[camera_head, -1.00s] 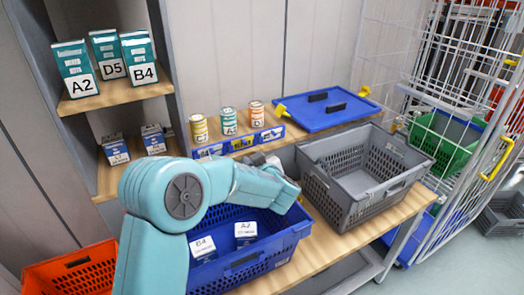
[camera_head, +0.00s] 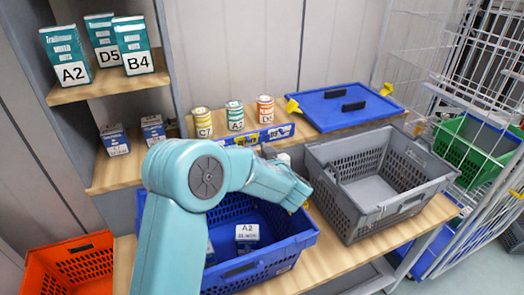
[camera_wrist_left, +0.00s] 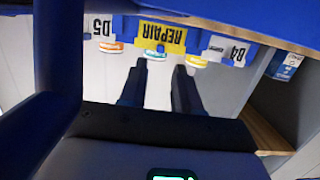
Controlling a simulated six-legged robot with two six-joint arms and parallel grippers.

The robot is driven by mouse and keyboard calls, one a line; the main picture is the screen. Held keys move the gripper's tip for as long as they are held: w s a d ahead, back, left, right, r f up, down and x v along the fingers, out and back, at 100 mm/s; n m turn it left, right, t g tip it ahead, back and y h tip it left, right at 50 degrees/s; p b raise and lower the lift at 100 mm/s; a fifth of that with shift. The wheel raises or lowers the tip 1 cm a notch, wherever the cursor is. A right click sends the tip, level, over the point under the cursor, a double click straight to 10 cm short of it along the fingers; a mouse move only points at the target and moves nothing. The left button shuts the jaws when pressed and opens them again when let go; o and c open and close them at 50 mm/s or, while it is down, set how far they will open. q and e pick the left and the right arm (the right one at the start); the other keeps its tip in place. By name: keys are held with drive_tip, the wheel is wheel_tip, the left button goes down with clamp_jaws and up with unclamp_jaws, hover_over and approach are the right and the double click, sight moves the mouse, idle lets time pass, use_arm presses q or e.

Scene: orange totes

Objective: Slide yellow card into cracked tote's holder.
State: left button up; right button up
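The yellow card (camera_head: 246,139), marked REPAIR, sits in a blue card rail (camera_head: 284,131) between white cards below the cans. It shows upside down in the left wrist view (camera_wrist_left: 163,36), between cards D5 and B4. My left gripper (camera_wrist_left: 158,70) has two dark fingers apart with nothing between them, pointing towards the card and short of it. In the head view my teal left arm hides the fingers. A grey tote (camera_head: 352,222) and a blue tote (camera_head: 297,243) stand on the bench. I cannot tell which is cracked. My right gripper is not in view.
Several cans (camera_head: 235,116) stand behind the rail. A blue lid (camera_head: 318,118) lies behind the grey tote. Shelves at left hold teal boxes (camera_head: 137,48). An orange tote (camera_head: 70,268) is at lower left, a wire cage (camera_head: 490,60) at right.

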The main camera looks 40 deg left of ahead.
sight(249, 141)
use_arm(q)
drive_tip(key=x, duration=0.4)
drive_tip(key=shift+a+f, duration=0.1)
drive_tip(key=shift+b+x, duration=0.3)
drive_tip(key=shift+x, duration=0.6)
drive_tip(key=shift+w+a, duration=0.15)
drive_tip(key=shift+a, duration=0.2)
clamp_jaws()
wheel_tip(249, 141, up, 6)
drive_tip(key=p, duration=0.5)
drive_tip(key=shift+d, duration=0.4)
